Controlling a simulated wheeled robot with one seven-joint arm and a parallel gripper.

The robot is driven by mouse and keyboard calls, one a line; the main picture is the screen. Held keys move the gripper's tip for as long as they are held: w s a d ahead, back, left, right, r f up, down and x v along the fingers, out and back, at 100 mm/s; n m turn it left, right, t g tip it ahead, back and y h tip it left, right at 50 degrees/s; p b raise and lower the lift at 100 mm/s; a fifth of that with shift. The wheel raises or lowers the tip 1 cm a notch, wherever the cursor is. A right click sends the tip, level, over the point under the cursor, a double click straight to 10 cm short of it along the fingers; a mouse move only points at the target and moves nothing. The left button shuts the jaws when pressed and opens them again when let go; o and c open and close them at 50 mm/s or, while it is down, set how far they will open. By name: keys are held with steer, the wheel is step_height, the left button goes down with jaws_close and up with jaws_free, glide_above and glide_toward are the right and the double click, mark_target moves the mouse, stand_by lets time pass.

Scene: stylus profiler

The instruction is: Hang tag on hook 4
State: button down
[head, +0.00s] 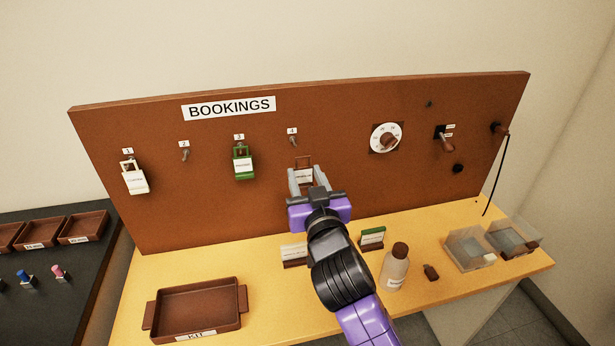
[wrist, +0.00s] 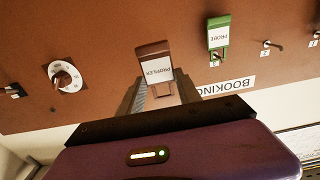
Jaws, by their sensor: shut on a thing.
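My gripper (head: 306,184) is shut on a brown tag (head: 304,163) with a white label, just in front of the board. In the wrist view the tag (wrist: 156,66) reads PROFILER and sits between the fingers (wrist: 160,92). Hook 4 (head: 293,142) is a bare peg under its number label, slightly above and left of the tag in the head view. The tag's top loop appears just below the hook; I cannot tell whether they touch. Hook 4 is not visible in the wrist view, probably behind the tag.
A green PROBE tag (head: 243,163) hangs on hook 3, a white tag (head: 134,177) on hook 1; hook 2 (head: 185,155) is bare. A dial (head: 387,138) and switch (head: 446,143) are right. Below are a brown tray (head: 240,318), bottle (head: 394,270) and clear bins (head: 470,250).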

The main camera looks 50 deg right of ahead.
mark_target(302, 171)
stand_by(0.3)
steer(key=shift+x, duration=2.55)
steer(key=shift+w, duration=0.15)
steer(key=shift+b+x, duration=0.3)
steer(key=shift+x, duration=1.55)
steer(key=shift+f+b, duration=0.5)
steer(key=c, duration=0.7)
jaws_free()
steer(key=shift+c, duration=0.2)
steer(key=shift+c, duration=0.5)
